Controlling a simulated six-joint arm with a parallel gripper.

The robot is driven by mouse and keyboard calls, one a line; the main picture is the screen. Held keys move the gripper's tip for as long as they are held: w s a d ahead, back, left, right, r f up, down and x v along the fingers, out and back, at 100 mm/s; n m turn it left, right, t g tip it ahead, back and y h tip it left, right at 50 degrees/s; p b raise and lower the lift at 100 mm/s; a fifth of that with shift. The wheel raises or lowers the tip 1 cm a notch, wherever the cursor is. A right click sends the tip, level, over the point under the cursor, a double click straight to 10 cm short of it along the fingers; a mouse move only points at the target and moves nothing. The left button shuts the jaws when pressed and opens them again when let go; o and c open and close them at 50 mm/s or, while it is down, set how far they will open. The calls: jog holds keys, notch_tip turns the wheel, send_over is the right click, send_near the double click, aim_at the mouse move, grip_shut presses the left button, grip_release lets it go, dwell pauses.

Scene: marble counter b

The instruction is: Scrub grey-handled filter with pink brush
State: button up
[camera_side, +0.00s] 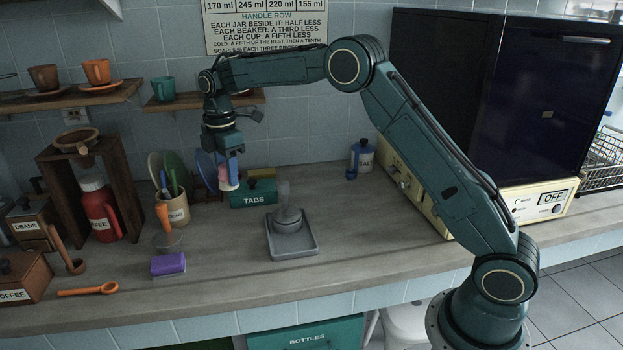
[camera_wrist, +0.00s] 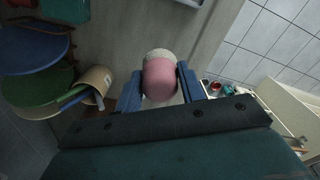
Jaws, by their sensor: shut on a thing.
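My gripper (camera_side: 229,172) points down above the back of the counter, left of the middle. It is shut on the pink brush (camera_side: 229,186), which hangs below the blue fingers. In the wrist view the pink brush (camera_wrist: 160,80) sits between both fingers, with a pale end beyond the pink. The grey-handled filter (camera_side: 288,215) stands on a grey tray (camera_side: 308,250), its grey handle upright. It is to the right of the brush and nearer the front, apart from my gripper.
A green TABS box (camera_side: 252,197) stands just right of the brush. Plates (camera_side: 206,170) and a tool crock (camera_side: 176,208) are to the left. An orange-handled filter (camera_side: 166,238) and purple sponge (camera_side: 168,264) stand front left. The counter right of the tray is clear.

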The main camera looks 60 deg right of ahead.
jog(key=s+d+f+n, duration=0.2)
jog(key=d+f+n, duration=0.1)
jog(key=d+n, duration=0.1)
jog(key=s+d+f+n, duration=0.2)
jog(key=d+f+n, duration=0.1)
jog(key=d, duration=0.3)
jog(key=shift+s+n, duration=0.25)
jog(key=shift+n, duration=0.15)
jog(key=shift+a+f, duration=0.1)
jog(key=shift+f, duration=3.6)
jog(key=shift+s+d+f, duration=0.1)
jog(key=shift+d+f, duration=0.1)
jog(key=shift+f, duration=0.05)
jog(key=shift+c, duration=0.3)
jog(key=shift+s+d+f, duration=0.1)
jog(key=shift+s+d, duration=0.25)
jog(key=shift+c, duration=0.5)
jog(key=shift+s+d, duration=2.2)
jog(key=shift+s, duration=0.05)
jog(key=shift+w+a, duration=2.75)
jog(key=shift+a, duration=0.05)
notch_tip(320, 180, up, 8)
